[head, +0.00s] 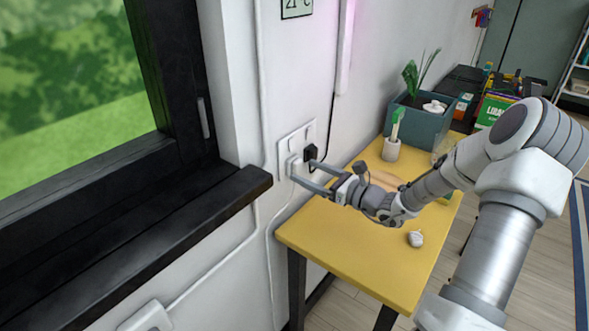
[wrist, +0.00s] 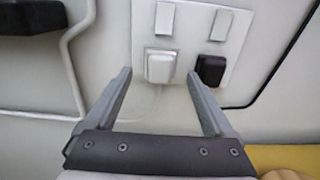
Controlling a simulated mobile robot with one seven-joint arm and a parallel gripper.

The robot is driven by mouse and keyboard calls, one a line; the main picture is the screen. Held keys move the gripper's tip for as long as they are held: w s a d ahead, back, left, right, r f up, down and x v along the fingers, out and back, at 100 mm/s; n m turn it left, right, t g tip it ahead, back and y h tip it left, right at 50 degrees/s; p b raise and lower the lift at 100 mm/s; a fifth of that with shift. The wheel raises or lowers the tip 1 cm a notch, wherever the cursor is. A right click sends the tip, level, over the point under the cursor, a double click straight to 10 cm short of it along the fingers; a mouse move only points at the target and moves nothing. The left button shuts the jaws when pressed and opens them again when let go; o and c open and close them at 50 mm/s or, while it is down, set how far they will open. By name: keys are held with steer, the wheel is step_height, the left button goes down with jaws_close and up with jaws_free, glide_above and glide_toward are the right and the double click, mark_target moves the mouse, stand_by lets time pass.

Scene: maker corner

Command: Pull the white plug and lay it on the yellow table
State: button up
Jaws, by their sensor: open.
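The white plug (wrist: 159,67) sits in the left socket of a white wall plate (wrist: 197,18), with a white cord hanging below it. In the head view the white plug (head: 293,166) shows beside the fingertips. My gripper (wrist: 158,75) is open, with its fingers pointing at the wall plate and the white plug between them in the wrist view. I cannot tell whether either finger touches it. A black plug (wrist: 210,69) sits in the right socket, close to the right fingertip. The yellow table (head: 350,262) stands against the wall below and to the right.
A white mouse-like object (head: 415,239) lies on the table. The dark window sill (head: 200,215) juts out at the left. The table's near end is clear.

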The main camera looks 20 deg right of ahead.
steer(key=shift+x, duration=1.35)
steer(key=shift+r+p, duration=0.1)
steer(key=shift+p, duration=0.2)
jaws_close()
stand_by(0.6)
steer(key=shift+s, duration=0.1)
steer(key=shift+p+v, duration=0.9)
steer(key=shift+v, duration=2.05)
